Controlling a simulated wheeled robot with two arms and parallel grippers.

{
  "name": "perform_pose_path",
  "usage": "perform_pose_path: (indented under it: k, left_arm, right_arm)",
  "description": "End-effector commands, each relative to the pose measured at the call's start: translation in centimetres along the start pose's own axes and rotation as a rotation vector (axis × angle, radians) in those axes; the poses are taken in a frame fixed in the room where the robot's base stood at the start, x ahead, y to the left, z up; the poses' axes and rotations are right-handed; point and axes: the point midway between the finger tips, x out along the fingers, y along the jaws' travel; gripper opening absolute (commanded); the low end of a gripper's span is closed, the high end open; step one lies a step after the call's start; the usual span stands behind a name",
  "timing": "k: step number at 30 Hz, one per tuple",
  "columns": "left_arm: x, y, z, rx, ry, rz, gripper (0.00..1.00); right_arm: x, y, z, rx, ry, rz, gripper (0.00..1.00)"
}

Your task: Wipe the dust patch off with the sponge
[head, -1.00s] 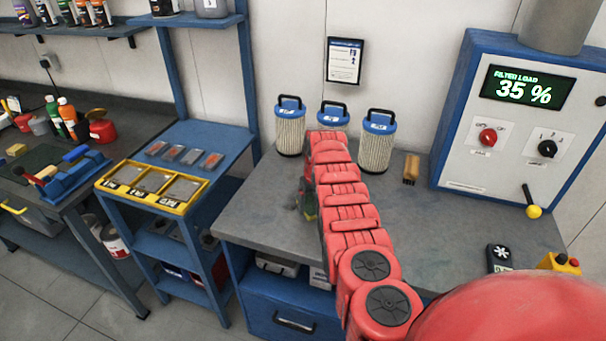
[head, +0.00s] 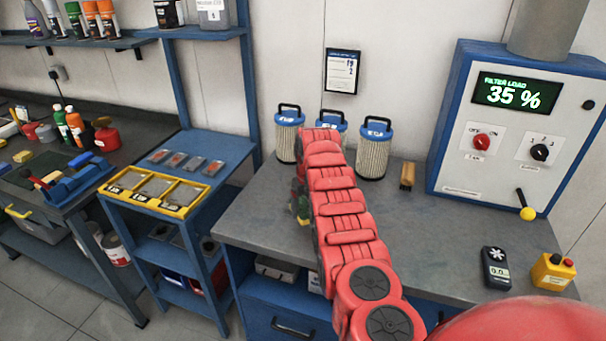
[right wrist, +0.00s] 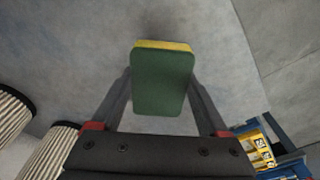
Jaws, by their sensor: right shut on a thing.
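The sponge (right wrist: 162,85), green with a yellow layer, is between the fingers of my right gripper (right wrist: 160,100) in the right wrist view. The gripper is shut on it, over the grey bench top. In the head view my red right arm hides most of that gripper; a bit of the sponge (head: 303,212) shows at the arm's left side. I cannot tell whether the sponge touches the bench (head: 420,225). No dust patch stands out clearly on the bench; part of the surface is behind my arm. My left gripper is not in view.
Blue-topped filters (head: 373,150) stand along the bench's back, with a brush (head: 407,176) to their right. A control cabinet (head: 515,125) stands at the back right. A handheld meter (head: 496,267) and yellow button box (head: 553,272) sit front right. A cart with a yellow tray (head: 160,192) stands left.

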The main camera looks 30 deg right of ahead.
Motion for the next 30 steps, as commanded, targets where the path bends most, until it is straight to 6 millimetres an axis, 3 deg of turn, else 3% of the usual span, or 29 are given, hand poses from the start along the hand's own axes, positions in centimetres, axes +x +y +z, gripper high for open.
perform_pose_path:
  k: [12, 30]
  left_arm:
    - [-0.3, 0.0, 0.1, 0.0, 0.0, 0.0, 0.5]
    - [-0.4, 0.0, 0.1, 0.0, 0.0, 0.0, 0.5]
  right_arm:
    - [-3.2, -0.7, -0.6, -0.003, -0.001, -0.001, 0.0]
    - [-3.3, -0.7, -0.6, -0.002, -0.001, -0.001, 0.0]
